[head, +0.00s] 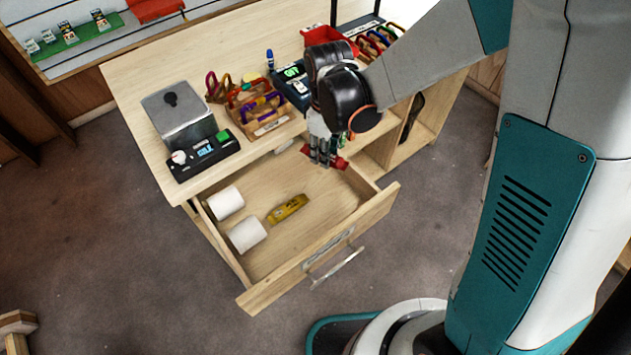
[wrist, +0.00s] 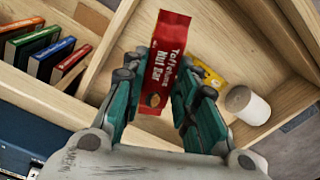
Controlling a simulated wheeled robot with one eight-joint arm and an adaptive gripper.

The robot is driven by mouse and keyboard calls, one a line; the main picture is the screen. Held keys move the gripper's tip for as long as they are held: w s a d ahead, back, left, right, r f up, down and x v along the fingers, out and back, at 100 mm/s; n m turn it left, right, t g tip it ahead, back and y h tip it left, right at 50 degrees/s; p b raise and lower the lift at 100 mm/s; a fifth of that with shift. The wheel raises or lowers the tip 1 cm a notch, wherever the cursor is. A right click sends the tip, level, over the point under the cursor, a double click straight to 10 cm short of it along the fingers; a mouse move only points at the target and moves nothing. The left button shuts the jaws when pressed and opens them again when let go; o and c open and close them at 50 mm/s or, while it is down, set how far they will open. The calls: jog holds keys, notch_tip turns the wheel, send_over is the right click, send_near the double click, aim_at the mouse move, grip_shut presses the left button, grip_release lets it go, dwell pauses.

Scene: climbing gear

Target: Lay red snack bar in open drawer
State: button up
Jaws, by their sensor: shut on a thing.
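In the head view the red bar (head: 339,163) shows at the tips of my gripper (head: 322,160), partly hidden by the fingers. The gripper is shut on it, over the right back part of the open drawer (head: 325,268). I cannot tell how high the bar is above the drawer floor. Inside the drawer lie a yellow bar (head: 288,208) and two white rolls (head: 247,235).
On the counter stand a grey scale-like device (head: 184,120), a wooden box of carabiners (head: 258,112), a card terminal (head: 292,82) and a red tray (head: 325,37). Books (wrist: 50,50) stand in a side compartment. The drawer's right front floor is clear.

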aim_at(323, 187)
notch_tip(323, 187, down, 13)
jog(key=b, duration=0.4)
jog(key=shift+d, duration=0.1)
jog(key=shift+f, duration=0.2)
jog(key=o, duration=1)
jog(key=shift+r, duration=0.15)
notch_tip(323, 187, up, 12)
jog(key=p, duration=0.4)
jog(key=shift+p, duration=0.35)
